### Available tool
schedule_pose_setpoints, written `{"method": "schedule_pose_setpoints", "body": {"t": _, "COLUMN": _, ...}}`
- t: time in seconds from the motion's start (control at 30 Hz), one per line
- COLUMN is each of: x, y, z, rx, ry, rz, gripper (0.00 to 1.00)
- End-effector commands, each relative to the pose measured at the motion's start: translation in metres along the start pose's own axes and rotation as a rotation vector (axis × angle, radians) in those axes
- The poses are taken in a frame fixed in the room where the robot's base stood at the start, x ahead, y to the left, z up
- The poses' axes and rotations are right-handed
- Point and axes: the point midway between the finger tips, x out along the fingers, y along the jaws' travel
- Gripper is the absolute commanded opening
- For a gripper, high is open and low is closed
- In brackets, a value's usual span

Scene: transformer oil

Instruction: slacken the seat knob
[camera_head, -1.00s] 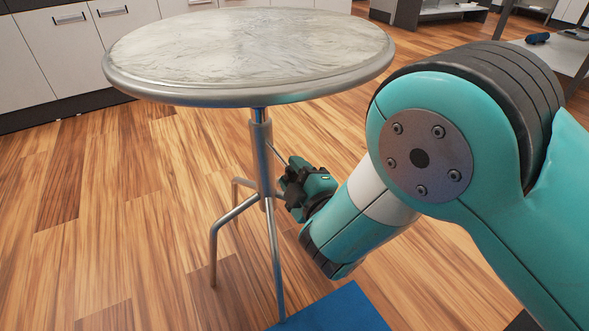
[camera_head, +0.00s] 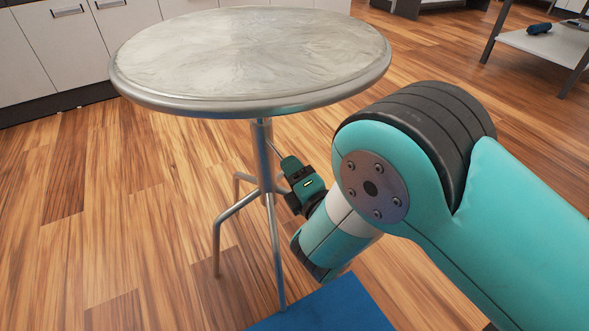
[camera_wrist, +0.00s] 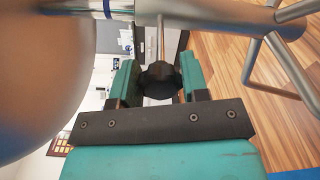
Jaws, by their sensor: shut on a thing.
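The stool has a round, pale, worn seat (camera_head: 250,55) on a metal column (camera_head: 262,155) with splayed legs. The seat knob (camera_wrist: 158,80) is black and lobed, on a thin metal stem that runs to the column in the wrist view. My gripper (camera_wrist: 158,74) has its two teal fingers on either side of the knob and is shut on it. In the head view my gripper (camera_head: 288,168) is beside the column, below the seat, and hides the knob. The seat's underside (camera_wrist: 40,75) fills the left of the wrist view.
A blue mat (camera_head: 325,308) lies on the wooden floor near the stool's front leg. White cabinets (camera_head: 75,45) stand behind. A shelf unit (camera_head: 545,45) is at the far right. The floor left of the stool is clear.

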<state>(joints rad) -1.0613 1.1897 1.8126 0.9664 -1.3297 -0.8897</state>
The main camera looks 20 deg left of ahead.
Motion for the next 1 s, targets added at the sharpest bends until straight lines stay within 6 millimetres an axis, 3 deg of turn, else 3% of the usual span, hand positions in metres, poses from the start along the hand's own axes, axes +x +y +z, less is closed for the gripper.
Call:
{"method": "schedule_pose_setpoints", "body": {"t": 0.57, "x": -0.0013, "y": -0.0014, "z": -0.0035, "rx": -0.027, "ry": 0.008, "rz": -0.002, "gripper": 0.18}}
{"method": "schedule_pose_setpoints", "body": {"t": 0.6, "x": -0.0013, "y": -0.0014, "z": -0.0035, "rx": -0.027, "ry": 0.008, "rz": -0.002, "gripper": 0.51}}
{"method": "schedule_pose_setpoints", "body": {"t": 0.67, "x": -0.0012, "y": -0.0012, "z": -0.003, "rx": -0.027, "ry": 0.007, "rz": -0.002, "gripper": 0.64}}
{"method": "schedule_pose_setpoints", "body": {"t": 1.0, "x": -0.0015, "y": -0.001, "z": -0.003, "rx": -0.028, "ry": 0.006, "rz": 0.0, "gripper": 0.67}}
